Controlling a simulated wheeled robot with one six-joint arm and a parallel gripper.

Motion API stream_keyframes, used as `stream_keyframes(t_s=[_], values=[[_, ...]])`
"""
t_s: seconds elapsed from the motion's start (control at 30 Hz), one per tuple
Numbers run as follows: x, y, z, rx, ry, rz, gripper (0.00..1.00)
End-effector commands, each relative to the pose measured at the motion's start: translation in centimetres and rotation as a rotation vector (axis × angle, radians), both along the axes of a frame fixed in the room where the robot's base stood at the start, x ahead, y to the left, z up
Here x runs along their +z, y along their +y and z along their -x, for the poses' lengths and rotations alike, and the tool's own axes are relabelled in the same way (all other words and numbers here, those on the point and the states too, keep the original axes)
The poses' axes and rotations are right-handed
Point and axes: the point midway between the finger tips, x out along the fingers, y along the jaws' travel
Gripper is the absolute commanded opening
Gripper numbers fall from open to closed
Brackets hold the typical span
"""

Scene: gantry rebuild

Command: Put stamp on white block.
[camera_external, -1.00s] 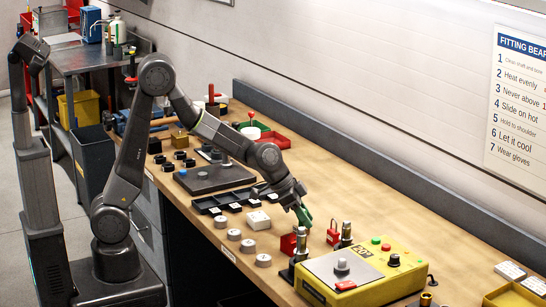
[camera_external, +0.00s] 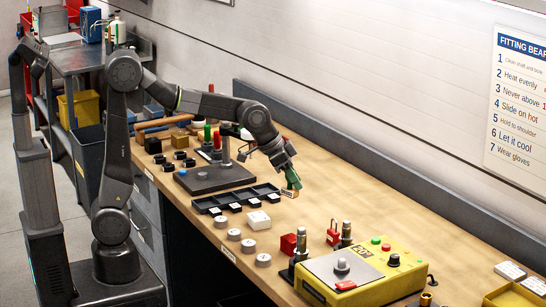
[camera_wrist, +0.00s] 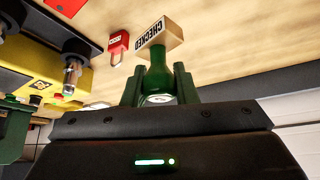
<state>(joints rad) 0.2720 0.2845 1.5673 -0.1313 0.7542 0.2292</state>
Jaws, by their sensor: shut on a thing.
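My gripper (camera_external: 291,177) is shut on the stamp (camera_external: 291,193), which hangs base down above the bench. In the wrist view, the stamp (camera_wrist: 158,36) has a green handle between my green fingers (camera_wrist: 158,82) and a wooden base labelled CHECKED. The white block (camera_external: 258,220) sits on the bench in front of the black tray, to the lower left of the stamp, apart from it. The block is not seen in the wrist view.
A black compartment tray (camera_external: 268,188) lies left of my gripper. Round white pieces (camera_external: 234,234) stand along the front edge. A red block (camera_external: 288,244), red padlock (camera_external: 333,233) and yellow control box (camera_external: 365,272) stand to the right. Bare bench lies behind the padlock.

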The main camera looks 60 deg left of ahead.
Motion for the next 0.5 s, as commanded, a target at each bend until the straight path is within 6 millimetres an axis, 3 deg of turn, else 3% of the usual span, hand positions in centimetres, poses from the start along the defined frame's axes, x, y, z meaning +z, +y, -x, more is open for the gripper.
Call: stream_keyframes(t_s=[0.3,0.5], values=[[1.4,5.7,4.1,0.334,-0.008,-0.007,0.03],[1.9,7.7,5.4,0.457,-0.024,-0.005,0.03]])
